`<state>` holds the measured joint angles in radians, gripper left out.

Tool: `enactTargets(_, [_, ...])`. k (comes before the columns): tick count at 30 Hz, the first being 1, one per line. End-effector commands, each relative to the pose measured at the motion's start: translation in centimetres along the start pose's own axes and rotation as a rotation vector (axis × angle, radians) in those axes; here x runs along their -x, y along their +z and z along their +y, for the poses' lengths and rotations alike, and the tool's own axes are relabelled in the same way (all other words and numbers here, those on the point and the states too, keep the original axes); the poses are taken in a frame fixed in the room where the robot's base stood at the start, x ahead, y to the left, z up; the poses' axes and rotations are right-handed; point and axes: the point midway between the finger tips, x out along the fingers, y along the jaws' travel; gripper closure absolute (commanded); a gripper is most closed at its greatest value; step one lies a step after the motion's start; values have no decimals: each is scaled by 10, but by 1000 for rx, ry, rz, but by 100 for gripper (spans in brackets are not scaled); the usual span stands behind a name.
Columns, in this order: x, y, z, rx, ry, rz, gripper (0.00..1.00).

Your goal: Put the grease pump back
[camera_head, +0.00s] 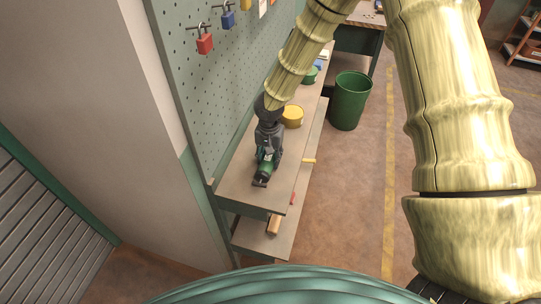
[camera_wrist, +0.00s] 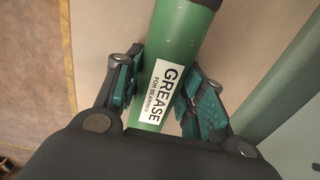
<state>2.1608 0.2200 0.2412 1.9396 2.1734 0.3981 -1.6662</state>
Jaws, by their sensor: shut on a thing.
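The grease pump (camera_wrist: 183,45) is a green cylinder with a white "GREASE FOR BEARINGS" label and a dark end cap. In the wrist view it lies between the two teal-padded fingers of my gripper (camera_wrist: 165,92), which is shut on it. In the head view the green pump (camera_head: 265,168) is at the near end of the bench, under my gripper (camera_head: 266,158). The bench top (camera_head: 238,181) is directly below it; I cannot tell whether the pump touches it. Part of the pump is hidden by my gripper and wrist.
A yellow tin (camera_head: 292,117) stands behind my gripper on the bench, with a green container (camera_head: 309,76) farther back. A pegboard (camera_head: 215,95) with padlocks (camera_head: 204,40) rises at the left. A green bin (camera_head: 350,101) stands right of the bench. The lower shelf (camera_head: 258,241) juts out below.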

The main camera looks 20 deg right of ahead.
Motion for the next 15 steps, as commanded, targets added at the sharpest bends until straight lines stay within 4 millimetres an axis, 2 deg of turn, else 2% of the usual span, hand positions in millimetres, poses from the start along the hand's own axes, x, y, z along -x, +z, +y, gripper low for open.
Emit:
enactTargets(2, [0, 0, 0, 0, 0, 0, 100])
enactTargets(3, [-1, 0, 0, 0, 1, -1, 59])
enactTargets(6, [-1, 0, 0, 0, 1, -1, 41])
enactTargets(15, [0, 0, 1, -1, 1, 0, 39])
